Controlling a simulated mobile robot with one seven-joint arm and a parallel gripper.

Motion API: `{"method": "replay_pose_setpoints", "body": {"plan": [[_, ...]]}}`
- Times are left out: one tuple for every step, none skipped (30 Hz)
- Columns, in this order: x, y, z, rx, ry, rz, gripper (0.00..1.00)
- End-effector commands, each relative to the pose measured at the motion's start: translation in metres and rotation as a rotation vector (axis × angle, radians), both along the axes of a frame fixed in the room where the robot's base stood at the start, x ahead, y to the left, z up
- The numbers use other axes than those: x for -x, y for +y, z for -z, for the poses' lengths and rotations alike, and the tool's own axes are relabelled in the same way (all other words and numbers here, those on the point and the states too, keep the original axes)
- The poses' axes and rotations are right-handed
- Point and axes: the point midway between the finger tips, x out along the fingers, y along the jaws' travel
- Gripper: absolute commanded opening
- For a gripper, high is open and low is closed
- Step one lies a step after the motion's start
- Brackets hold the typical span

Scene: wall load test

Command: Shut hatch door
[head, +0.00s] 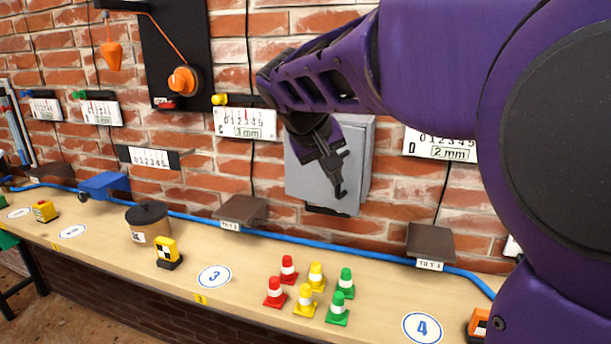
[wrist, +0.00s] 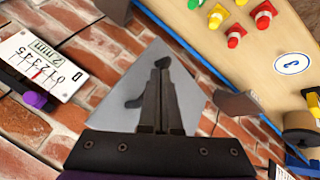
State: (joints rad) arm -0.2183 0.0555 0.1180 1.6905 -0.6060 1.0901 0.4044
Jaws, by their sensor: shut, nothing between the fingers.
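The hatch is a grey metal box on the brick wall, and its door (head: 301,178) faces out in the middle of the head view. The grey panel (wrist: 115,107) also shows in the wrist view, with a small dark handle or latch (wrist: 134,101) beside my fingers. My gripper (head: 340,191) is in front of the door, pointing down, with its fingers together and empty. In the wrist view, the fingertips (wrist: 162,64) overlap the panel. I cannot tell whether they touch it. My wrist hides the door's upper part, and I cannot tell whether the door stands ajar.
A wooden bench (head: 255,285) runs below, with several red, yellow and green cones (head: 305,300). A brown wedge block (head: 241,209) and a blue hose (head: 320,250) lie along the wall. Gauge cards (head: 245,123) hang on both sides of the hatch.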

Motion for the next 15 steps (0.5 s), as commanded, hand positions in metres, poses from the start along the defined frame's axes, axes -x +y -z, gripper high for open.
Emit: {"method": "replay_pose_setpoints", "body": {"plan": [[-0.003,-0.004,0.0,0.0,0.001,0.005,0.0],[-0.004,-0.006,0.0,0.0,0.001,0.005,0.0],[-0.006,-0.009,0.0,0.0,0.001,0.007,0.0],[-0.007,-0.011,0.0,0.0,0.001,0.007,0.0],[-0.009,-0.014,0.0,0.0,0.001,0.008,0.0],[-0.011,-0.017,-0.001,0.0,0.0,0.007,0.0],[-0.013,-0.019,-0.001,0.0,-0.001,0.007,0.0],[-0.015,-0.022,-0.001,0.0,-0.001,0.007,0.0],[-0.018,-0.025,-0.001,-0.001,0.0,0.008,0.0],[-0.019,-0.027,-0.001,-0.001,0.0,0.008,0.0],[-0.021,-0.029,-0.001,0.0,0.001,0.008,0.0],[-0.023,-0.031,0.0,0.0,0.001,0.007,0.0],[-0.024,-0.033,0.0,-0.001,0.001,0.007,0.0],[-0.025,-0.034,0.0,-0.001,0.0,0.006,0.0],[-0.026,-0.035,0.0,-0.001,0.0,0.007,0.0]]}}
